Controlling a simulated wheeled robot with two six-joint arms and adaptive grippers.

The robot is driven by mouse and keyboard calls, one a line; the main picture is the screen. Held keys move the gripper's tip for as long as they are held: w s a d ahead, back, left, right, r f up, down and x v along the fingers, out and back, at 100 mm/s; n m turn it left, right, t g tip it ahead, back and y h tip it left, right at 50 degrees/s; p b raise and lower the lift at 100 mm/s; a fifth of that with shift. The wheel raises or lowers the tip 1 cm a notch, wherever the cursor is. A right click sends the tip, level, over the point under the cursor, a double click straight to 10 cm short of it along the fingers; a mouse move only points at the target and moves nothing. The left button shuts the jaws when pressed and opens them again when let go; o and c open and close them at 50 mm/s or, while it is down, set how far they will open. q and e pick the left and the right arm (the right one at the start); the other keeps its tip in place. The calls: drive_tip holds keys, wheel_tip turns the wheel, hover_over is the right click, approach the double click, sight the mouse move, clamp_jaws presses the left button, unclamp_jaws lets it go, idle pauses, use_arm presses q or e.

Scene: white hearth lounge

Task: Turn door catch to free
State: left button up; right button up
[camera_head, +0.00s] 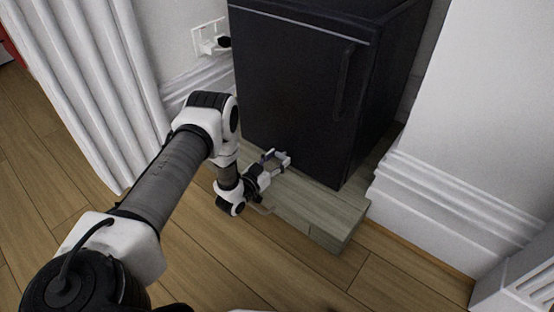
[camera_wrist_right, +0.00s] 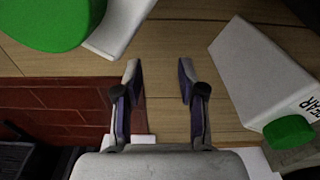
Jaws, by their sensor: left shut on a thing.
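A black mini fridge (camera_head: 295,95) stands on a low wooden plinth (camera_head: 330,215), its door closed with a vertical handle (camera_head: 346,80) near its right edge. My left gripper (camera_head: 278,158) reaches in low at the foot of the door, just above the plinth. Its fingers are shut on the door catch, which is too small and covered to make out, so its angle cannot be told. My right gripper (camera_wrist_right: 160,72) is open and empty in the right wrist view, above a wooden floor, away from the fridge.
White fluted panelling or curtain (camera_head: 85,80) is at left, a wall socket with a plug (camera_head: 210,38) behind, and a white wall with skirting (camera_head: 450,180) at right. In the right wrist view, white containers (camera_wrist_right: 262,75) with green caps (camera_wrist_right: 290,133) lie near red brick (camera_wrist_right: 60,105).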

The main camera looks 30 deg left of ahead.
use_arm(q)
drive_tip(key=shift+n, duration=0.3)
drive_tip(key=n, duration=0.3)
drive_tip(key=shift+a+n+p, duration=0.1)
drive_tip(key=shift+n+p, duration=0.3)
drive_tip(key=n, duration=0.4)
drive_tip(key=shift+n, duration=0.3)
drive_tip(key=n, duration=0.4)
drive_tip(key=shift+a+f, duration=0.1)
drive_tip(key=n+b, duration=0.1)
drive_tip(key=n, duration=0.3)
drive_tip(key=shift+n, duration=0.3)
drive_tip(key=shift+w, duration=0.1)
drive_tip(key=o, duration=1.2)
drive_tip(key=shift+f, duration=0.1)
drive_tip(key=shift+c, duration=0.2)
